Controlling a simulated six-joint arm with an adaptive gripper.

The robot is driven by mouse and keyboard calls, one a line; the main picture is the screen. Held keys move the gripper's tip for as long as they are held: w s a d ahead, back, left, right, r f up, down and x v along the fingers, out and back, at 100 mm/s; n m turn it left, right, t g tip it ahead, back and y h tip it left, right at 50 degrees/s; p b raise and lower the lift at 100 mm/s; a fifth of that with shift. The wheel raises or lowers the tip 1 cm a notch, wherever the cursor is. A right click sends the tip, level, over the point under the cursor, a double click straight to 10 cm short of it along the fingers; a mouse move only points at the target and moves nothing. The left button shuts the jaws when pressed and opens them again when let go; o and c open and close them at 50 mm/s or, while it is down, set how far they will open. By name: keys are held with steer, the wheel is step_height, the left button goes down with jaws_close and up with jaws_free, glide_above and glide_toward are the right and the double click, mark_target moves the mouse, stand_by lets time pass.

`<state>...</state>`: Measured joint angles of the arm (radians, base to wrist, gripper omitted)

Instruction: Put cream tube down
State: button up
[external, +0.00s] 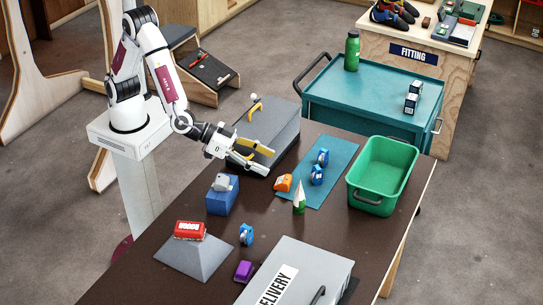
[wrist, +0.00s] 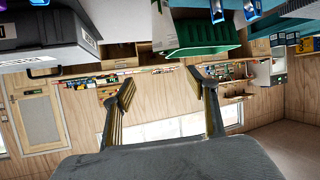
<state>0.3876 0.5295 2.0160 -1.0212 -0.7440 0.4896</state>
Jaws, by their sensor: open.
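A white and green tapered tube (external: 299,199), which looks like the cream tube, stands upright at the near edge of the teal mat (external: 336,156). My gripper (external: 269,163) is open and empty, above the table to the upper left of the tube and apart from it. In the wrist view my gripper (wrist: 163,84) shows its two fingers spread with nothing between them.
An orange device (external: 283,183) and blue devices (external: 323,157) lie on the mat. A green bin (external: 371,199) stands right. A dark grey case (external: 281,127) is behind my gripper. A grey delivery box (external: 322,270), purple item (external: 244,270) and blue block (external: 219,205) stand nearer.

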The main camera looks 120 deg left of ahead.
steer(key=s+r+m+g+h, duration=0.2)
steer(key=s+r+m+h, duration=0.3)
steer(key=s+r, duration=0.95)
steer(key=s+a+f+g, duration=0.1)
steer(key=s+a, duration=0.2)
steer(key=s, duration=0.6)
steer(key=s+a+f+g, duration=0.1)
steer(key=s+a+g, duration=0.1)
steer(key=s, duration=0.8)
steer(key=s+a+f+g+y, duration=0.1)
steer(key=s+a+f+g, duration=0.1)
steer(key=s+a, duration=0.3)
steer(key=s, duration=0.4)
steer(key=shift+s+n, duration=0.15)
steer(key=shift+n, duration=0.25)
